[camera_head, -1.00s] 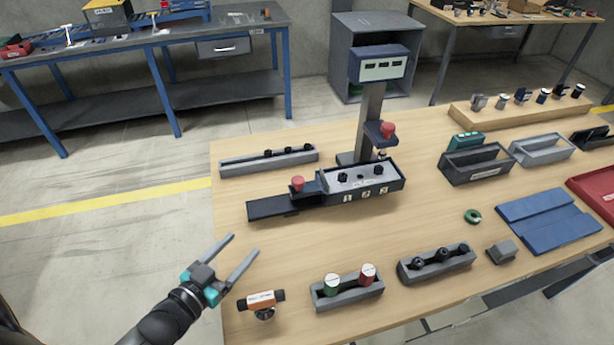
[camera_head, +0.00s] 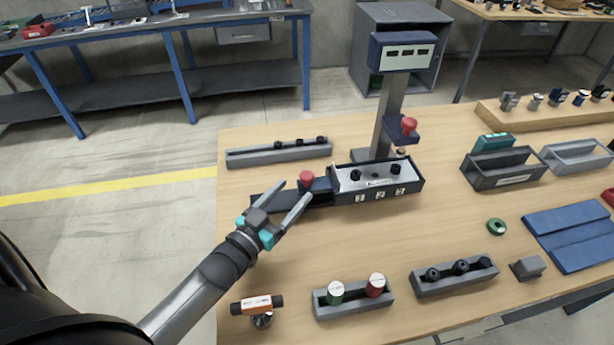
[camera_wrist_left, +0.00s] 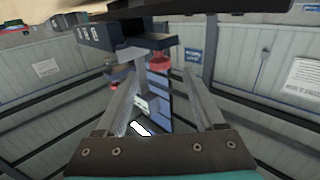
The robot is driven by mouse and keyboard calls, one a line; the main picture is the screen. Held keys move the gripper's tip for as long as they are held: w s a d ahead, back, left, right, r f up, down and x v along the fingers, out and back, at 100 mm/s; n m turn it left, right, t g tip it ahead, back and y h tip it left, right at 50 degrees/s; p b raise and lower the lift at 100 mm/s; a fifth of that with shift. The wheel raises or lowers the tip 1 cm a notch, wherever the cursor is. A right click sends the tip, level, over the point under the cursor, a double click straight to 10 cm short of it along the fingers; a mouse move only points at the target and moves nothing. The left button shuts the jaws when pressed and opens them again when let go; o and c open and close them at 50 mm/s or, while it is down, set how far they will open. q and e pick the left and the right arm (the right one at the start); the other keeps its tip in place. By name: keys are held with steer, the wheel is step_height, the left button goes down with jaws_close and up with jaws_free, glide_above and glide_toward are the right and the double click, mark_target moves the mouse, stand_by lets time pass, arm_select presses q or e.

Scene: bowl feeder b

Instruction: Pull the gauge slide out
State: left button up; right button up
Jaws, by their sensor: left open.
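The gauge station stands on the wooden table. Its slide (camera_head: 345,181) is a dark block with a grey top, black pegs and the numbers 1, 2, 3 on its front. A red knob (camera_head: 306,178) stands at its left end, above a dark rail (camera_head: 263,201) that runs left. My left gripper (camera_head: 295,191) is open, its fingertips by the red knob. In the left wrist view the knob (camera_wrist_left: 160,63) shows beyond and between the two spread fingers (camera_wrist_left: 158,85); I see no contact. My right gripper is not in view.
A grey post carries a display box (camera_head: 402,52) and a second red knob (camera_head: 409,125) above the slide. A grey rack (camera_head: 240,160) lies behind the rail. The table between is clear.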

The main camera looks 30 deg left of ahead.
mark_target(303, 182)
arm_select(q)
steer(key=w, duration=0.4)
steer(key=w+d, duration=0.1)
steer(key=w, duration=0.1)
steer(key=shift+w, duration=0.35)
jaws_close()
stand_by(0.3)
stand_by(0.8)
